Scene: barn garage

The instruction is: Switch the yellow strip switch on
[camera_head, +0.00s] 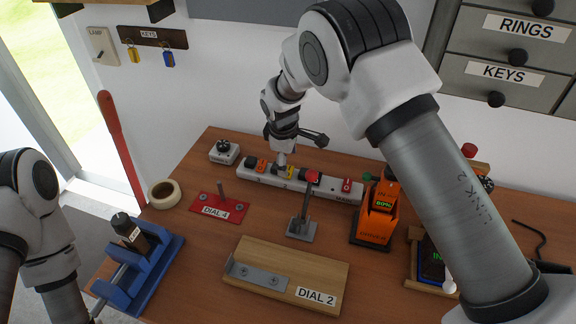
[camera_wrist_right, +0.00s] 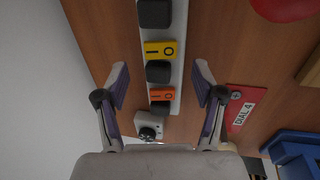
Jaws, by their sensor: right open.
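A white power strip (camera_head: 325,190) lies on the workbench. In the head view its yellow switch (camera_head: 289,173) shows just beside my right gripper (camera_head: 283,163), partly hidden by it. In the right wrist view the yellow switch (camera_wrist_right: 161,50), marked with a line and a circle, sits between two black plugs. I cannot tell which way it is rocked. My right gripper (camera_wrist_right: 160,86) is open and empty, its fingers apart on either side of the strip. An orange switch (camera_wrist_right: 161,96) lies nearer the wrist. My left arm is at the left edge; its gripper is out of view.
A red MAIN switch (camera_head: 347,186) is at the strip's right end. A red-topped lever (camera_head: 304,207), an orange charger (camera_head: 376,214), the red DIAL 4 plate (camera_head: 217,209) and a small white dial box (camera_head: 224,153) stand nearby. The front-left holds a blue vise (camera_head: 140,273).

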